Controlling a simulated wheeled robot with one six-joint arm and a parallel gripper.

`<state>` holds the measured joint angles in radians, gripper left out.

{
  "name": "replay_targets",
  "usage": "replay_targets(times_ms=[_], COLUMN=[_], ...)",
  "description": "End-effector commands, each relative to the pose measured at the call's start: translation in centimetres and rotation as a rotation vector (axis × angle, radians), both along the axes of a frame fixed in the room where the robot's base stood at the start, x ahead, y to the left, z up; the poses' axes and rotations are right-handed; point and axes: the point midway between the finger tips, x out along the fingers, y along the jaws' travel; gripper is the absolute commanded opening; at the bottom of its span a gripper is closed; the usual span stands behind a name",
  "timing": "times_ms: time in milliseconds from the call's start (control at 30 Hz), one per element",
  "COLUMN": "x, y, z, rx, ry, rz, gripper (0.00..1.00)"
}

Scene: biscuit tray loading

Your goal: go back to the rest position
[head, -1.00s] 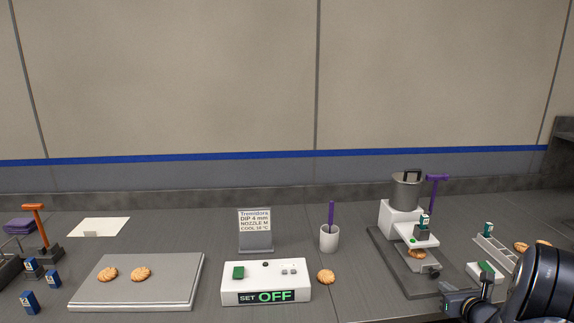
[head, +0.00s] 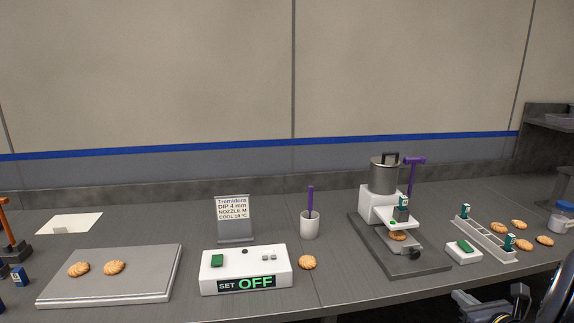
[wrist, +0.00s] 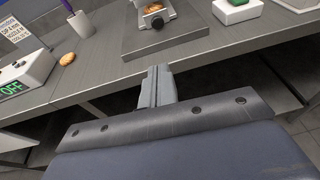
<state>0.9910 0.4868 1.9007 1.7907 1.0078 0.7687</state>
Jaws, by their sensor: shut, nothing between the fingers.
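My gripper (head: 464,298) is at the bottom right of the head view, low in front of the counter's front edge. In the wrist view its fingers (wrist: 157,74) are together and nothing shows between them. The fingertips overlap the counter edge in that picture, below the dispenser's base plate (wrist: 190,38). I cannot tell the exact gap to the counter. Most of my arm is cut off at the lower right of the head view.
The dispenser (head: 378,207) holds a biscuit (head: 397,236) under its nozzle. A rail (head: 484,243) and loose biscuits are to its right. A control box (head: 230,262) reads OFF; a slab (head: 60,292) carries two biscuits. Counter (head: 345,290) between box and dispenser is mostly clear.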

Motion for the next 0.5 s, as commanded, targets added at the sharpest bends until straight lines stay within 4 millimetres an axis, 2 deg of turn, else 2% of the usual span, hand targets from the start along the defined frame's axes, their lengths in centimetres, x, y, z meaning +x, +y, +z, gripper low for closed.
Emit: replay_targets(times_ms=[33, 500], x=[0.0, 0.0], y=[0.0, 0.0], z=[-0.7, -2.1], rx=[0.000, 0.005], ry=[-0.013, -0.122], rz=[-0.001, -0.005], gripper=[0.00, 0.00])
